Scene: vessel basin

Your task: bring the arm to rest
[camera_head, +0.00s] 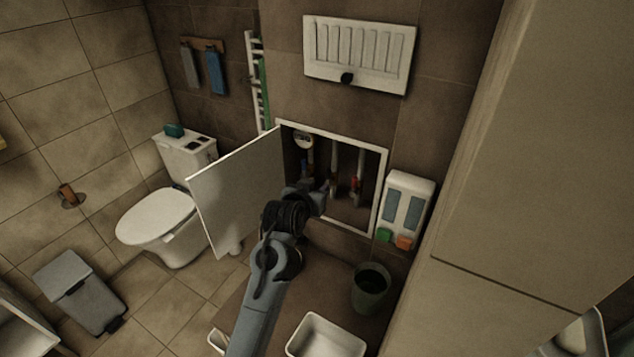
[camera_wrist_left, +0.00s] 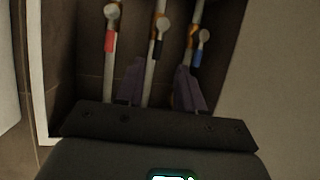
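My left arm rises from the bottom middle of the head view, and its gripper (camera_head: 322,190) is at the opening of the wall cabinet (camera_head: 378,195). In the left wrist view the two fingers (camera_wrist_left: 160,82) stand apart, with a gap between them. Behind them run pipes with a red-handled valve (camera_wrist_left: 110,38), a dark-handled valve (camera_wrist_left: 157,46) and a blue-handled valve (camera_wrist_left: 196,48). The middle pipe lines up with the gap. I see nothing held. My right gripper is in neither view.
The white cabinet door (camera_head: 235,195) stands open to the left of my arm. A dispenser (camera_head: 405,210) hangs right of the cabinet. A dark green bucket (camera_head: 370,288) and a white basin (camera_head: 325,338) are below. A toilet (camera_head: 160,218) and a grey bin (camera_head: 80,290) are left.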

